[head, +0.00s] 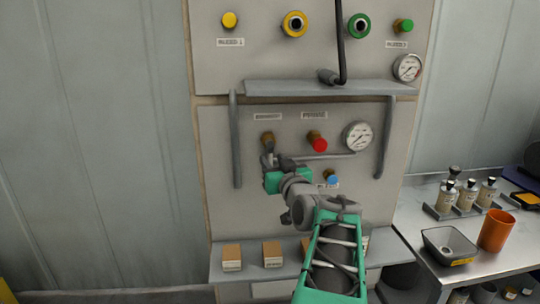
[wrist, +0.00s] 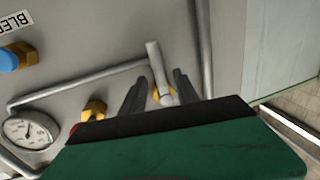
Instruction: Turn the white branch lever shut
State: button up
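The white branch lever (wrist: 156,66) shows in the wrist view as a pale bar on a brass valve (wrist: 156,94), running up between my two dark fingers. In the head view the brass valve (head: 267,137) is at the panel's left under a small label; the lever there is largely hidden by my gripper. My gripper (wrist: 160,76) is open around the lever, with a finger on each side and gaps visible. In the head view my gripper (head: 272,162) is close to the panel, just below the valve. Its green housing hides part of the wrist view.
A red knob (head: 318,144) and a gauge (head: 358,136) sit to the right, a blue knob (head: 332,180) below. Grey rails (head: 236,140) and a shelf (head: 320,88) project from the panel. Small boxes (head: 272,254) stand below. A bench (head: 415,225) with bottles is at right.

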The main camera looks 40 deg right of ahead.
jog(key=shift+x, duration=1.45)
jog(key=shift+c, duration=0.5)
grip_shut()
